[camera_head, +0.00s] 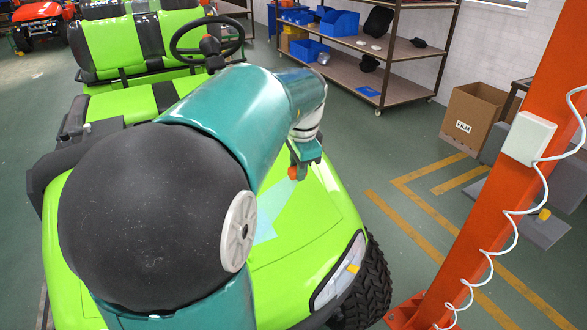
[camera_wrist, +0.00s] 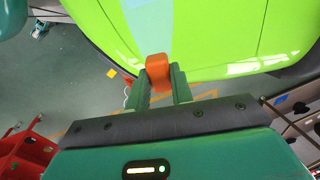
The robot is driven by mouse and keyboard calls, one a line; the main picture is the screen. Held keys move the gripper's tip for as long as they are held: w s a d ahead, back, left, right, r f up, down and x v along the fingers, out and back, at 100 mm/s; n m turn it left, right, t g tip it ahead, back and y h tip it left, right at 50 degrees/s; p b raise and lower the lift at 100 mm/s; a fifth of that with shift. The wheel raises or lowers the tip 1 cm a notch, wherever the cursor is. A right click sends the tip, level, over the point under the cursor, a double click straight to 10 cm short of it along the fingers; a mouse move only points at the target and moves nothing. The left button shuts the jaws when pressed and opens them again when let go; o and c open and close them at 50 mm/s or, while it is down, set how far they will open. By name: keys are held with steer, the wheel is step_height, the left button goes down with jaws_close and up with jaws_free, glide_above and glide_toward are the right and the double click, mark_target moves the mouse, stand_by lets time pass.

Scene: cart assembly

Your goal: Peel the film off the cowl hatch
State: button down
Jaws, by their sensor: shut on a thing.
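The cart's bright green cowl hatch (camera_head: 315,225) fills the lower middle of the head view, partly hidden behind my arm. A pale blue translucent strip of film (camera_head: 268,215) lies on it, and it also shows in the wrist view (camera_wrist: 151,25). An orange tab (camera_wrist: 158,63) is at the near end of the strip in the wrist view. My gripper (camera_wrist: 160,80) is shut on this tab, with one green finger on each side. In the head view my gripper (camera_head: 298,165) is just above the hatch. Whether the film's edge is lifted cannot be told.
A cardboard box labelled FILM (camera_head: 478,115) stands on the floor at right. An orange post (camera_head: 490,180) with a coiled white cable rises at the right front. Shelves with blue bins (camera_head: 340,22) stand behind. The steering wheel (camera_head: 207,37) is beyond my arm.

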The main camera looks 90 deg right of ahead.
steer(key=shift+s+d+r, duration=0.3)
steer(key=shift+s+r, duration=0.1)
steer(key=shift+s, duration=0.4)
steer(key=shift+s+d+r, duration=0.35)
steer(key=shift+s+r, duration=0.05)
steer(key=shift+s, duration=0.45)
steer(key=shift+s+d+r, duration=0.3)
steer(key=shift+s+r, duration=0.1)
steer(key=shift+s, duration=0.4)
steer(key=shift+s, duration=0.15)
steer(key=s+d+r, duration=0.2)
steer(key=s+r, duration=0.1)
steer(key=s, duration=0.2)
steer(key=shift+s, duration=0.3)
